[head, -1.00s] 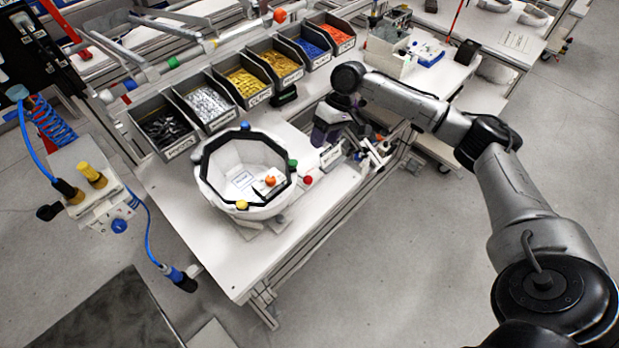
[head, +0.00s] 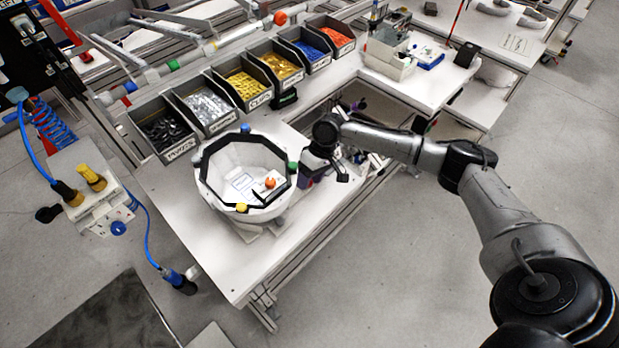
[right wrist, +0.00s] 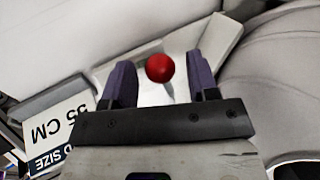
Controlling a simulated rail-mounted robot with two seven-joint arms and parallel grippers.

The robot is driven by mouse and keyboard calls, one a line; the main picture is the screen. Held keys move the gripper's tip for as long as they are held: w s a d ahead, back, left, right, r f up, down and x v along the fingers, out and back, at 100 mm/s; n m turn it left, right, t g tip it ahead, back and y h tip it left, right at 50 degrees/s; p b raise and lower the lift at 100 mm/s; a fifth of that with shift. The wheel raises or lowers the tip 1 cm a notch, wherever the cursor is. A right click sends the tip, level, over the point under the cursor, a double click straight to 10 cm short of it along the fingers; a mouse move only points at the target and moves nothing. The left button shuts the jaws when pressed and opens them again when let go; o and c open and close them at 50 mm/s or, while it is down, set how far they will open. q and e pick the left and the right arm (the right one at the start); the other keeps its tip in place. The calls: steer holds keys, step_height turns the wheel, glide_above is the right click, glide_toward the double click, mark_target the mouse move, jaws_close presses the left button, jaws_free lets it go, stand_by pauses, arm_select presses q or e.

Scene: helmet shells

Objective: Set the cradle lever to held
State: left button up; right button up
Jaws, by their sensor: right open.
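The helmet shell (head: 228,205), white with a black rim, sits open side up on the bench, its cradle mostly hidden beneath it. My right gripper (head: 314,172) is at the shell's right side. In the right wrist view a red ball knob (right wrist: 160,68) on a thin stem, apparently the lever's, lies between the two open purple fingers of my right gripper (right wrist: 161,80), with gaps on both sides. In the head view my gripper hides this knob. The lever's setting cannot be read. My left gripper is not in view.
A size label (right wrist: 52,130) reading "55 CM" is close left of the fingers. Blue (head: 245,128), green (head: 293,167) and yellow (head: 241,208) knobs surround the shell rim. Parts bins (head: 205,105) line the back. The bench front (head: 238,275) is clear.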

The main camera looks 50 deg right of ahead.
steer(key=shift+f, duration=0.1)
steer(key=shift+c, duration=0.4)
jaws_close()
